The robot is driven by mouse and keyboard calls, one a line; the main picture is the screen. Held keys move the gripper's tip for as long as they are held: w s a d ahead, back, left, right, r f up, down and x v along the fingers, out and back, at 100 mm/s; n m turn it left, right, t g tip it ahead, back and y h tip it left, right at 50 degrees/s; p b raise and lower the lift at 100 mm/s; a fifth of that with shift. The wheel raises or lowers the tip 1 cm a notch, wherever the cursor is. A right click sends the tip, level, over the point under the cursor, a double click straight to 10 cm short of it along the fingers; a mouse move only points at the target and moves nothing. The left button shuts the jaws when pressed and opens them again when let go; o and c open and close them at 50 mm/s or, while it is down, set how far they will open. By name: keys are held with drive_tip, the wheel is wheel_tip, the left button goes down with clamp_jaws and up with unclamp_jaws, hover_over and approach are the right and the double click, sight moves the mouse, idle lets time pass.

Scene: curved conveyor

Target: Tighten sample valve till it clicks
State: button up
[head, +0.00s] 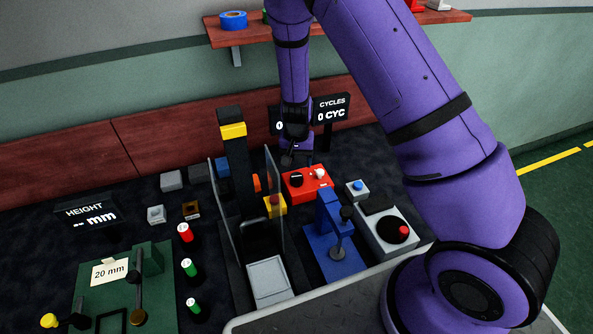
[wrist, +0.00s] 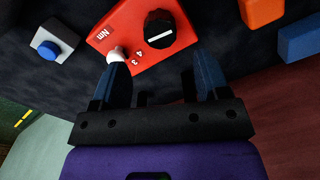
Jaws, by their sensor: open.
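A red box (head: 318,192) marked "Nm" stands on the dark bench, with a black knob (head: 296,180) and a white knob (head: 320,173) on top. In the wrist view the box (wrist: 110,38) shows the digits 3 and 4. Its black knob (wrist: 160,29) with a white line lies ahead of my fingertips, and its white knob (wrist: 117,55) is by the left fingertip. My gripper (wrist: 162,75) is open with nothing between its fingers, behind and above the box. A blue fixture (head: 330,240) with a black-topped upright stands in front. I cannot tell which part is the sample valve.
A small box with a blue button (head: 357,190) and a grey box with a red-topped black disc (head: 397,232) stand at right. A tall black column with clear panels (head: 275,190) stands close left. A green plate (head: 95,290) lies at front left.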

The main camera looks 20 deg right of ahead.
sight(297, 175)
drive_tip(key=shift+r, duration=1.5)
drive_tip(key=f, duration=1.1)
drive_tip(key=shift+w+d, duration=0.1)
drive_tip(key=shift+w, duration=0.1)
drive_tip(key=c, duration=0.9)
